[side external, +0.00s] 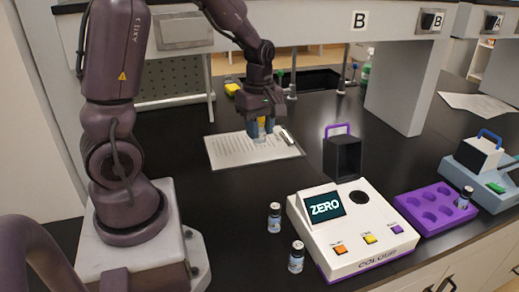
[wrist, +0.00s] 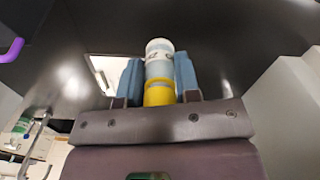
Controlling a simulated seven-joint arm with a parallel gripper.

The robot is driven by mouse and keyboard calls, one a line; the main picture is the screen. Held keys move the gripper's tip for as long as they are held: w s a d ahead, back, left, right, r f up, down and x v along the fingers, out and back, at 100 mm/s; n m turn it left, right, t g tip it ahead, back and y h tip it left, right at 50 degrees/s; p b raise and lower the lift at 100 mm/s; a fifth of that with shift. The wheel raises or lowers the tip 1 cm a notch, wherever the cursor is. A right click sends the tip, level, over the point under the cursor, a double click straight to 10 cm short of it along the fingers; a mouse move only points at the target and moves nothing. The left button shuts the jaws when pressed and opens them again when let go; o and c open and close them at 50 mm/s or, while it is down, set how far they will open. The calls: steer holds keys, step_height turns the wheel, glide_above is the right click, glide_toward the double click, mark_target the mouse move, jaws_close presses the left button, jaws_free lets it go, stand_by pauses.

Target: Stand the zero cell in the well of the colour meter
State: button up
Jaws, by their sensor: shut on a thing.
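My gripper (side external: 262,131) points down over the paper sheet behind the colour meter, shut on a small cell. In the wrist view the cell (wrist: 159,62) has a pale blue-white body and a yellow cap (wrist: 159,93) on the palm side, between the blue fingers (wrist: 158,80). I take it as the zero cell; its label is not readable. In the side view it is mostly hidden by the fingers. The white colour meter (side external: 310,237) stands front centre, its screen reading ZERO. Its round dark well (side external: 359,197) is uncovered and looks empty.
A black cover with a purple handle (side external: 342,155) stands behind the meter. Two vials (side external: 274,218) (side external: 296,257) stand left of it. A purple rack (side external: 425,222) holding one vial and a blue-grey device (side external: 480,175) are at right. A clipboard sheet (side external: 240,153) lies beneath my gripper.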

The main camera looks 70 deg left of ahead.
steer(key=r, duration=0.4)
steer(key=shift+w+d+r, duration=0.1)
steer(key=shift+w+r, duration=0.2)
steer(key=shift+w, duration=0.1)
steer(key=w+d+m, duration=0.2)
steer(key=w+d, duration=0.4)
steer(key=w, duration=0.5)
steer(key=w+d+m, duration=0.3)
steer(key=w+d, duration=0.4)
steer(key=w, duration=0.3)
steer(key=shift+w+a+f, duration=0.1)
steer(key=shift+a+f, duration=0.05)
steer(key=shift+f, duration=7.95)
steer(key=shift+f, duration=0.1)
steer(key=shift+f, duration=0.65)
steer(key=shift+f, duration=0.15)
steer(key=shift+f, duration=0.6)
